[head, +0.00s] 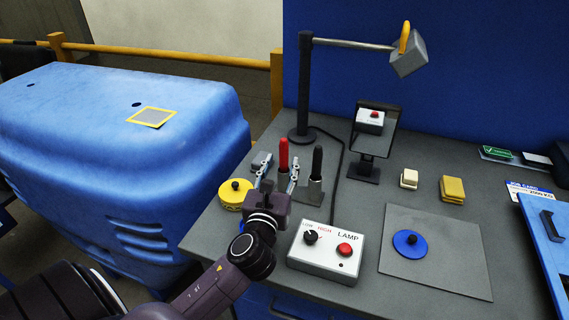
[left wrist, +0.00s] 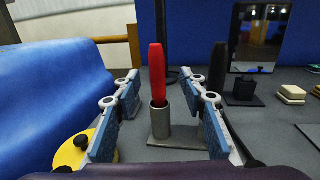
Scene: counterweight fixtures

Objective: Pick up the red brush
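The red brush (head: 283,155) stands upright in a grey holder on the workbench, left of a black brush (head: 316,163) in its own grey holder. In the left wrist view the red brush (left wrist: 157,75) rises from a grey cylindrical holder (left wrist: 160,125). My left gripper (head: 278,172) is open at the brush, with its fingers apart on either side. In the left wrist view the left gripper's fingers (left wrist: 160,103) flank the holder and lower brush, and no contact shows. The brush's lower end is hidden inside the holder. My right gripper is not in view.
A yellow round weight (head: 234,195) sits left of the gripper. The lamp box (head: 325,250) is close on its right. A lamp post (head: 305,85) and mirror (head: 375,130) stand behind. A blue disc (head: 410,244) lies on a grey mat (head: 440,265).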

